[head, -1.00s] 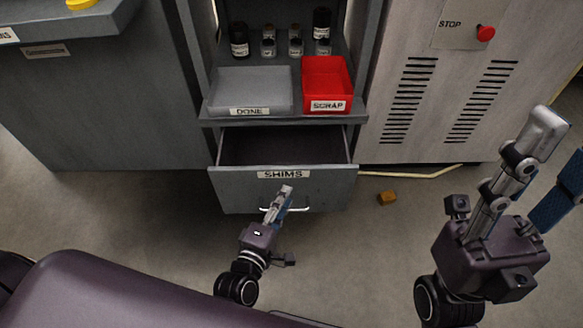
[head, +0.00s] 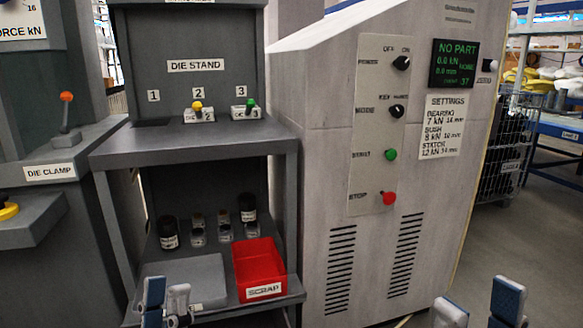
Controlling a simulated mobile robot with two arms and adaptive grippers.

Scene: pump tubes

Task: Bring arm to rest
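My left gripper (head: 166,305) shows only its fingertips at the bottom edge, in front of the lower shelf with the grey tray. Its fingertips appear close together with little gap, and I cannot tell whether it is open or shut. I see nothing held in it. My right gripper (head: 479,308) shows its two fingertips at the bottom right edge, well apart, with nothing between them. Both wrists and arms are below the picture. The shims drawer is out of view.
A die stand (head: 190,150) has yellow- and green-knobbed dies in slots 2 and 3. Below are bottles (head: 198,232), a grey tray (head: 196,278) and a red SCRAP bin (head: 257,265). A control cabinet (head: 325,180) stands right, its screen (head: 455,64) reading NO PART. Floor is open at right.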

